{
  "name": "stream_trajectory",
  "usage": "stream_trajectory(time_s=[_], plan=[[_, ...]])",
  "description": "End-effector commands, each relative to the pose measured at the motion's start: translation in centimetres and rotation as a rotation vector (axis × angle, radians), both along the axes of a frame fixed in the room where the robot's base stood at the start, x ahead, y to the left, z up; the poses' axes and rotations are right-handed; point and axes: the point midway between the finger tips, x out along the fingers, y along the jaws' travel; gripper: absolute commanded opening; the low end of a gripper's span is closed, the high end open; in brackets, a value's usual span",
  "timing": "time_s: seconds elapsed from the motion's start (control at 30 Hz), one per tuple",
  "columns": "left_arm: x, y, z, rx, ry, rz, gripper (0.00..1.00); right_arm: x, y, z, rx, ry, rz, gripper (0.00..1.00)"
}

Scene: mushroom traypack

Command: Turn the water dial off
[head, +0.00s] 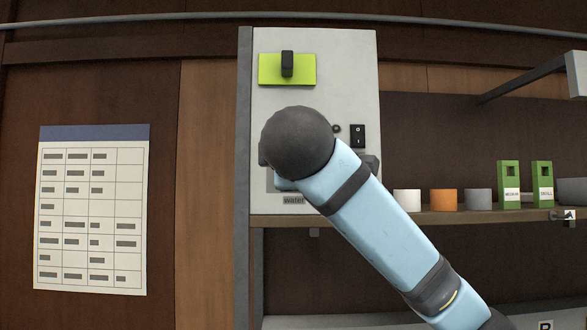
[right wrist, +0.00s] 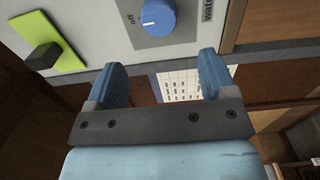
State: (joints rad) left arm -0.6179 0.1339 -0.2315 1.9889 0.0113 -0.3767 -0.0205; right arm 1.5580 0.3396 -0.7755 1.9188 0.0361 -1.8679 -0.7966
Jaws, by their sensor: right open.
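The blue water dial (right wrist: 158,17) is on a grey plate on the white panel in the right wrist view. A short white mark on the dial lies on its left side, towards the printed word "off". A "water" label (right wrist: 208,10) is beside the plate. My right gripper (right wrist: 162,78) is open and empty, its two blue fingers apart just below the dial in that view; I see no contact. In the head view my right arm covers the dial and most of the gripper above the "water" label (head: 293,200). My left gripper is not in view.
A yellow-green plate (head: 268,70) with a black lever is higher on the white panel (head: 350,60). A black rocker switch (head: 357,135) is right of my arm. The shelf (head: 440,217) holds cups and green boxes. A paper chart (head: 92,210) hangs left.

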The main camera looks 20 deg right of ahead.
Motion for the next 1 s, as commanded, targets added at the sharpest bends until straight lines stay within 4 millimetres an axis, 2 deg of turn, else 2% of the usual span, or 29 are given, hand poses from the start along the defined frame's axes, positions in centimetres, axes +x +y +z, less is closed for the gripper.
stream_trajectory(time_s=[0.1, 0.33, 0.87, 1.0], plan=[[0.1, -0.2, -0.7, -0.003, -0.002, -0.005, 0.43, -2.2, 0.7, -0.2, 0.000, -0.003, 0.003, 0.77], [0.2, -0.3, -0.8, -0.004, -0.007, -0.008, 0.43, -4.3, 1.3, 0.0, 0.001, 0.000, 0.001, 0.77], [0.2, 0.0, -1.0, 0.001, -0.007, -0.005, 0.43, -4.4, 1.3, 0.0, 0.001, 0.001, 0.000, 0.77], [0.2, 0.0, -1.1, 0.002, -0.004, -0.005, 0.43, -3.1, 1.5, -1.6, 0.018, 0.018, 0.024, 0.77]])
